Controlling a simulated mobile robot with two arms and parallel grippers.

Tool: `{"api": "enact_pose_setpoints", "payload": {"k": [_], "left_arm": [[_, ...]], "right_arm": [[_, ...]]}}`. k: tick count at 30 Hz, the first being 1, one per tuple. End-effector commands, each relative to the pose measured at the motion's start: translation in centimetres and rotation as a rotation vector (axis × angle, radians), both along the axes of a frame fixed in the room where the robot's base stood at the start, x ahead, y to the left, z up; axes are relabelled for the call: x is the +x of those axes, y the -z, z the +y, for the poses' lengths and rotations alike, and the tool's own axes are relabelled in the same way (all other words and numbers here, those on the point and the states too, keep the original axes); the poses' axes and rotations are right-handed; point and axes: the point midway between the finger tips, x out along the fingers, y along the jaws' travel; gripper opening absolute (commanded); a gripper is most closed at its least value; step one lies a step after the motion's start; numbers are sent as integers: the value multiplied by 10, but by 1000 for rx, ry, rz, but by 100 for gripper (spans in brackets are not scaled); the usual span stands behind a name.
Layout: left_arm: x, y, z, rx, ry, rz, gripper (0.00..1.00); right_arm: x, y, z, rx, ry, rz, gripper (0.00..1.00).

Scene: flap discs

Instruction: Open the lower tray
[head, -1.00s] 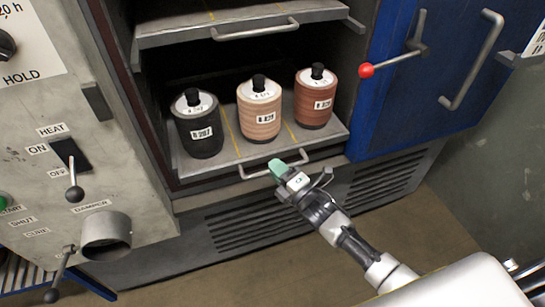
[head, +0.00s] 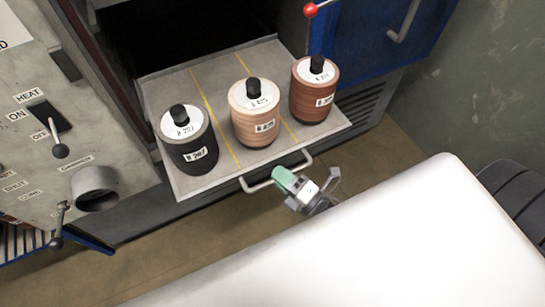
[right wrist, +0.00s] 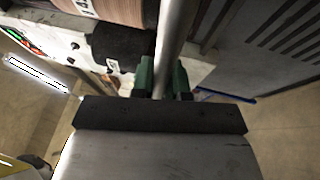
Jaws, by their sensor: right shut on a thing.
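The lower tray (head: 222,74) is a grey metal shelf, pulled out from the dark oven opening. It carries three stacks of discs: a black one (head: 192,156), a light tan one (head: 258,130) and a red-brown one (head: 312,100), each with a black knob on top. A bar handle (head: 251,187) runs along its front edge. My right gripper (head: 282,177) has green fingertips and is shut on this handle. In the right wrist view the bar (right wrist: 174,35) passes between the green fingers (right wrist: 160,76). My left gripper is not in view.
A blue door (head: 370,45) with a red-knobbed lever (head: 310,10) stands open at the right. A grey control panel (head: 50,160) with switches and a round damper pipe (head: 96,188) is at the left. Brown floor (head: 170,245) lies clear before the tray.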

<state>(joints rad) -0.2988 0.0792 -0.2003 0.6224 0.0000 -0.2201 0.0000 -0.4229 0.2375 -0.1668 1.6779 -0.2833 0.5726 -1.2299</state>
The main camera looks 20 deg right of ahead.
Motion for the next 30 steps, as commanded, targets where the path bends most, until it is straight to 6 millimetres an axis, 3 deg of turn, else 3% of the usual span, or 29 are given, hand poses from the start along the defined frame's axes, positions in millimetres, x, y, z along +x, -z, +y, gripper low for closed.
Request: {"api": "enact_pose_setpoints", "payload": {"k": [6, 19, 20, 24, 30], "left_arm": [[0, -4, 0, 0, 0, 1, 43], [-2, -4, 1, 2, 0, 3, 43], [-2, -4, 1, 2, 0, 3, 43], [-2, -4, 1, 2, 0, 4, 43], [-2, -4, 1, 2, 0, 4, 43]], "right_arm": [[-17, 0, -1, -2, 0, 1, 0], [-20, 1, -1, -2, 0, 1, 0], [-20, 1, -1, -2, 0, 1, 18], [-19, 1, -1, -1, 0, 0, 39], [-19, 0, -1, 0, 0, 0, 39]]}}
